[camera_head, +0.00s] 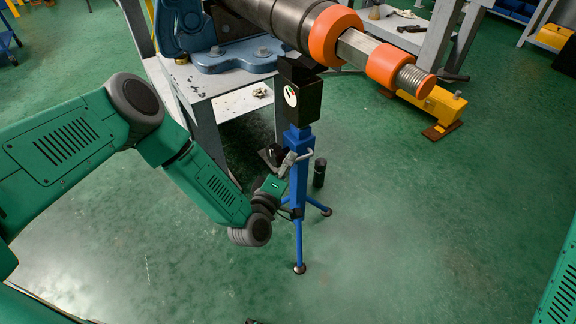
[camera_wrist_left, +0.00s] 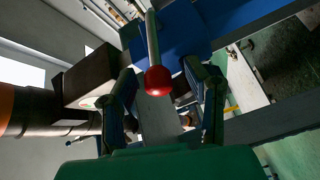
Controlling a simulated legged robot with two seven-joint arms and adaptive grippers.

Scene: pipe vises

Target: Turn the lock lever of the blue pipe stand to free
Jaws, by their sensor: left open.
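The blue pipe stand (camera_head: 299,184) stands upright on splayed legs in the middle of the head view. Its black head (camera_head: 303,103) carries a round dial with green and red marks (camera_head: 291,96). In the left wrist view the lock lever is a thin metal rod (camera_wrist_left: 153,40) ending in a red ball (camera_wrist_left: 158,80), in front of the blue stand body (camera_wrist_left: 182,32). My left gripper (camera_head: 291,158) is at the stand's upper post; its open fingers (camera_wrist_left: 165,76) appear either side of the red ball. Contact cannot be told. The ball does not show in the head view.
A thick dark pipe with orange collars (camera_head: 337,37) lies above the stand's head. A blue vise (camera_head: 235,55) sits on a grey table (camera_head: 225,82) at back left. A black cylinder (camera_head: 319,172) stands close behind the stand. Green floor (camera_head: 430,215) is clear to the right.

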